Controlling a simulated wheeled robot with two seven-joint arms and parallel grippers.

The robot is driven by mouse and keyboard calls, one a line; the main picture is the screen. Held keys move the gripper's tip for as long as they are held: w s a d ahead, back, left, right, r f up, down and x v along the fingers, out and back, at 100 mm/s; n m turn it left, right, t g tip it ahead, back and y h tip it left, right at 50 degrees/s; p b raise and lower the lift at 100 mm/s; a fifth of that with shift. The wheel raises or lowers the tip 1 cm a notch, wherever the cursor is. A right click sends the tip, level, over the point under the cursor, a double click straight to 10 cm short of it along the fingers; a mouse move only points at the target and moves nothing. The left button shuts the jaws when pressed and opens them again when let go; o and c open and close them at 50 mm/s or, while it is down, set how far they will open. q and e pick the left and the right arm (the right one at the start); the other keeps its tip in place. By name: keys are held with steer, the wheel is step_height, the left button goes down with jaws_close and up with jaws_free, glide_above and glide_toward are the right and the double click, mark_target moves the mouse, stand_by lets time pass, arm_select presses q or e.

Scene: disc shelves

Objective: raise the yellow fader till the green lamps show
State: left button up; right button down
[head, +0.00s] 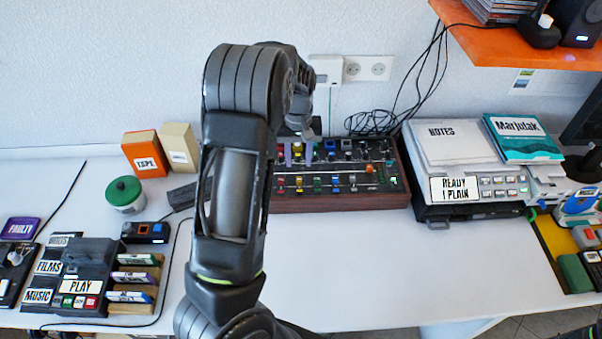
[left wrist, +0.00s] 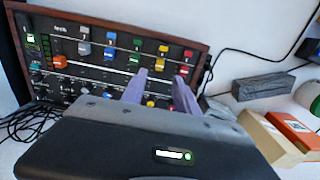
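The mixing desk (head: 330,203) has a wooden rim and a row of coloured faders. The yellow fader (head: 299,184) is low in its slot, between the red and green faders; it also shows in the left wrist view (left wrist: 160,63), where the desk appears turned round. A small green light (left wrist: 30,38) shows at the desk's edge in the left wrist view; whether it is one of the green lamps I cannot tell. My left gripper (head: 298,156) is open and empty over the desk's rear knobs; its fingers (left wrist: 160,90) are apart from the yellow fader. My right gripper is out of view.
My left arm covers the desk's left end. An orange box (head: 145,154) and a beige box (head: 180,147) stand left. A labelled machine (head: 468,190) stands right of the desk. Black cables (head: 375,122) lie behind. The white table (head: 380,270) is clear in front.

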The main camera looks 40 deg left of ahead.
mark_target(299, 178)
arm_select(q)
steer(key=shift+f, duration=0.15)
step_height(299, 178, down, 8)
steer(key=shift+r+p, duration=0.2)
steer(key=shift+p, duration=0.6)
jaws_close()
steer(key=shift+w, duration=0.1)
stand_by(0.8)
